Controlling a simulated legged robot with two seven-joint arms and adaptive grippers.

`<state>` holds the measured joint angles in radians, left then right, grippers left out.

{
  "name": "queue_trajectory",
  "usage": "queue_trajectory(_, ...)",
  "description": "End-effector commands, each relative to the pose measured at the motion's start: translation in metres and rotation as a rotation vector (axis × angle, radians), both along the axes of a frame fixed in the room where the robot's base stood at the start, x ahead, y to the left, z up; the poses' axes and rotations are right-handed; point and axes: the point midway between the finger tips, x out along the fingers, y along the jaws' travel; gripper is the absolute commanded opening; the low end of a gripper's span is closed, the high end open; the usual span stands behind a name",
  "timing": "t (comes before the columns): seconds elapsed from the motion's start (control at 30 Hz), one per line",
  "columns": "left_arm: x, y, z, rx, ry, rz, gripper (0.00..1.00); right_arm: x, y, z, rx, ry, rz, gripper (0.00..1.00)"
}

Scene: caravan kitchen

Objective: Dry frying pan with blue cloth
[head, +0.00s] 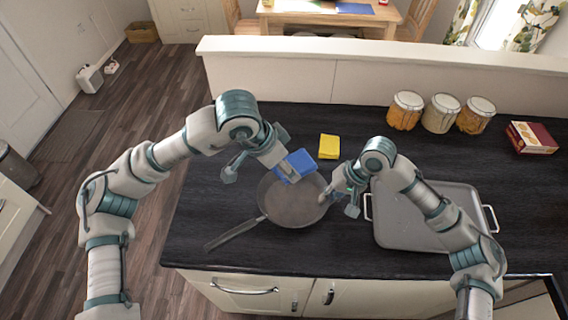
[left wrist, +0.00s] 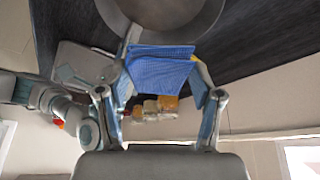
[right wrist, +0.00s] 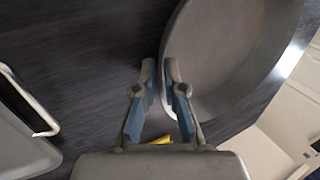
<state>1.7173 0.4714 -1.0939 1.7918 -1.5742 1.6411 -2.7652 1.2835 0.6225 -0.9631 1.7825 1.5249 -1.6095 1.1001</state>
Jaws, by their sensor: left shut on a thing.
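The grey frying pan (head: 292,204) lies on the dark counter, its handle (head: 236,233) pointing to the lower left in the head view. My left gripper (head: 285,172) is shut on the blue cloth (head: 299,164), at the pan's far rim. The cloth hangs between its fingers in the left wrist view (left wrist: 160,70); whether it touches the pan is unclear. My right gripper (head: 341,203) is at the pan's right rim. In the right wrist view its fingertips (right wrist: 159,68) are close together with the rim between them; whether they grip it is unclear.
A yellow sponge (head: 329,146) lies behind the pan. A grey tray with handles (head: 400,236) lies right of it, partly under my right arm. Several jars (head: 441,112) and a red box (head: 531,138) stand along the back. Counter left of the pan is clear.

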Motion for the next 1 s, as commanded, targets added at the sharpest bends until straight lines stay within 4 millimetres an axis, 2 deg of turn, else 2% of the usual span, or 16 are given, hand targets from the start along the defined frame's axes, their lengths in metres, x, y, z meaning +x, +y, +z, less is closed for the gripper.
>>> queue_trajectory(0.03,0.0,0.0,0.0,0.0,0.0,0.0,0.02,0.0,0.0,0.0,0.0,0.0,-0.001,0.28)
queue_trajectory(0.07,0.0,0.0,0.0,0.0,0.0,0.0,0.02,0.0,0.0,0.0,0.0,0.0,0.0,0.35)
queue_trajectory(0.47,0.0,0.0,0.0,-0.001,-0.001,0.0,0.02,0.0,-0.001,0.004,0.001,-0.001,0.0,0.35)
queue_trajectory(0.57,-0.001,0.0,0.0,0.0,-0.001,0.0,0.02,0.0,-0.006,0.015,0.002,-0.004,-0.002,0.35)
queue_trajectory(0.8,-0.001,0.0,0.0,0.0,-0.001,0.0,0.02,0.0,-0.028,0.063,0.003,-0.005,-0.002,0.35)
queue_trajectory(1.0,0.0,0.0,0.0,0.0,-0.001,0.0,0.02,0.0,-0.043,0.095,0.001,-0.001,-0.002,0.35)
